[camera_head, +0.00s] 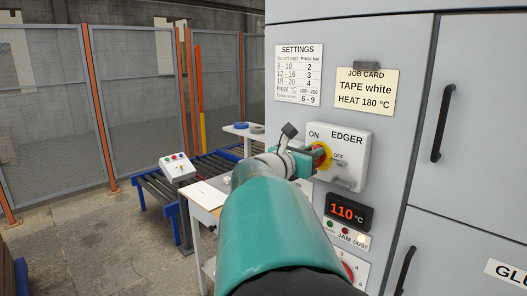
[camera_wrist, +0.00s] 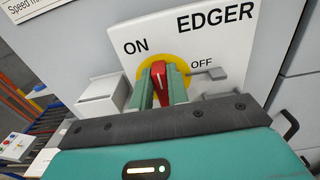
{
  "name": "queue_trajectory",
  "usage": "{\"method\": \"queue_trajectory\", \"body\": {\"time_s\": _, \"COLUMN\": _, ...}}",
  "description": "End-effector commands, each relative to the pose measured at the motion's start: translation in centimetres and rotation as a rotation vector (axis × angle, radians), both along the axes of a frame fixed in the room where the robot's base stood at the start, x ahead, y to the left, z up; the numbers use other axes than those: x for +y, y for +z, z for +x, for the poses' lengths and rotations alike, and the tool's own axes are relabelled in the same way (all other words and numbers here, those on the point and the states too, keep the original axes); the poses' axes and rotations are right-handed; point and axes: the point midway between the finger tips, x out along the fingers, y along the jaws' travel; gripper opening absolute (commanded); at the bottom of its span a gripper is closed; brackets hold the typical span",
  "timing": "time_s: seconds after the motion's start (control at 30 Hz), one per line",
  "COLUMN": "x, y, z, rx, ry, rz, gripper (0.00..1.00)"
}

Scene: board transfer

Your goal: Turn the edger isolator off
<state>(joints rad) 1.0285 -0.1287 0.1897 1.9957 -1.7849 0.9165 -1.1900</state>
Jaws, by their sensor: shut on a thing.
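The edger isolator is a white box (camera_head: 352,150) on the grey cabinet, marked ON at left and OFF at right. Its red knob (camera_wrist: 159,75) sits on a yellow disc (camera_wrist: 184,67) in the wrist view. The knob points roughly upward in that view, between the two labels. My gripper (camera_wrist: 161,88) has a green finger on each side of the knob and is shut on it. In the head view my gripper (camera_head: 316,157) reaches the box from the left and hides much of the knob. A grey hasp-like tab (camera_wrist: 208,74) sticks out by OFF.
Below the box are a display (camera_head: 348,212) reading 110 °C and indicator lamps. A job card (camera_head: 366,91) and settings sheet (camera_head: 298,74) are above. Cabinet handles (camera_head: 443,123) project at right. A roller conveyor (camera_head: 165,190) and mesh fence stand at left.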

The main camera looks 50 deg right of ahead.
Motion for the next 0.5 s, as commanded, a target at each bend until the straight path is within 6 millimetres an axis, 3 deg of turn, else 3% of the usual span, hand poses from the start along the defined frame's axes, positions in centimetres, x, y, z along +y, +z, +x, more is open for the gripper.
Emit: {"method": "queue_trajectory", "body": {"time_s": 0.5, "x": -0.20, "y": -0.15, "z": -0.13, "rx": -0.106, "ry": 0.000, "rz": -0.015, "gripper": 0.00}}
